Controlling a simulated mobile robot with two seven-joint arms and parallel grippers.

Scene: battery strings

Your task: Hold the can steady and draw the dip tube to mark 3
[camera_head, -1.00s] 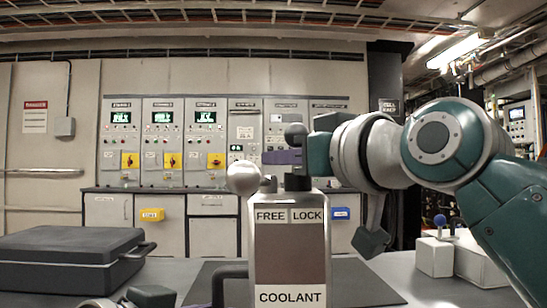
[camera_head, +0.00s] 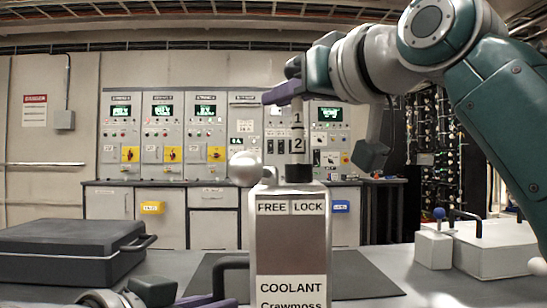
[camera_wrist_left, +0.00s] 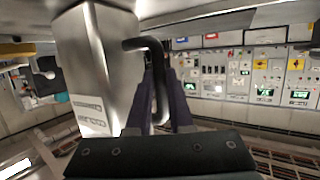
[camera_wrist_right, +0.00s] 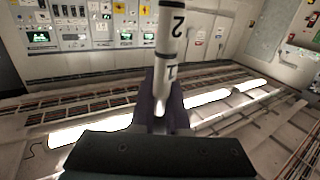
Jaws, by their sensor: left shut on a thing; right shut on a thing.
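The metal coolant can (camera_head: 290,240) stands upright on the bench, with FREE and LOCK labels near its top. A silver ball knob (camera_head: 245,168) sits above the FREE side. The white dip tube (camera_head: 297,130) rises upright from the dark collar (camera_head: 298,172), with marks 1 and 2 showing above it. My right gripper (camera_head: 283,92) is shut on the tube's top end; the right wrist view shows the tube (camera_wrist_right: 170,35) between its fingers. My left gripper (camera_wrist_left: 160,105) is shut on the can's black handle (camera_wrist_left: 162,75); in the head view it is mostly below the frame.
A dark case (camera_head: 70,250) lies on the bench to the left. A pale box with a blue knob (camera_head: 434,248) stands to the right. A dark mat (camera_head: 350,280) lies under and behind the can. Electrical cabinets (camera_head: 180,130) line the back wall, well behind the bench.

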